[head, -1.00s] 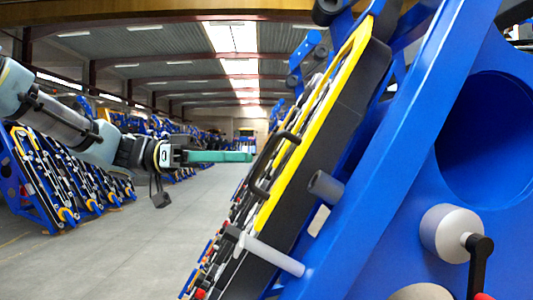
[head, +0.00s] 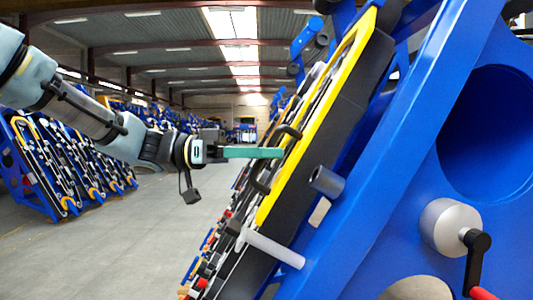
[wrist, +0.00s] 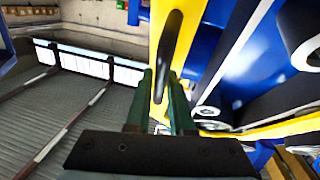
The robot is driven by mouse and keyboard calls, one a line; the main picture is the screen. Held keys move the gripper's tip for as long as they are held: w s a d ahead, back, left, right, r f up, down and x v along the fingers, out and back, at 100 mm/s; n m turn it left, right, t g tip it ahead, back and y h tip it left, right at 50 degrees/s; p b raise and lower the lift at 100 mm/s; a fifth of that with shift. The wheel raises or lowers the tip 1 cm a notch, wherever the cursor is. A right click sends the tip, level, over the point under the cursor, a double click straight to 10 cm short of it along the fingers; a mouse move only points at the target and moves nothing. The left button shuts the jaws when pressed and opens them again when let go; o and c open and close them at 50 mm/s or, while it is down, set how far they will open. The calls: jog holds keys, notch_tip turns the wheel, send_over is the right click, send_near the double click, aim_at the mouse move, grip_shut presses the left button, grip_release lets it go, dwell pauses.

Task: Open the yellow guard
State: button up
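The yellow guard (head: 316,122) is a long yellow-edged panel on the sloping side of the blue machine; it also shows in the wrist view (wrist: 158,24). A black curved handle (head: 262,172) stands off its face. My gripper (head: 281,152) reaches it from the left with its green fingers, the tips at the handle. In the wrist view my gripper (wrist: 160,82) has its two fingers apart, with the lower end of the black handle (wrist: 169,48) between them. I cannot tell whether either finger touches it. The guard lies flat along the machine.
The blue frame (head: 400,150) fills the right side, with a grey cylinder (head: 327,181), a white rod (head: 274,249) and a grey knob with a black crank (head: 449,227) sticking out. Similar machines (head: 65,165) line the left. The grey floor (head: 130,235) between is clear.

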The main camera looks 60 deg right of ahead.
grip_shut()
dwell(1.0)
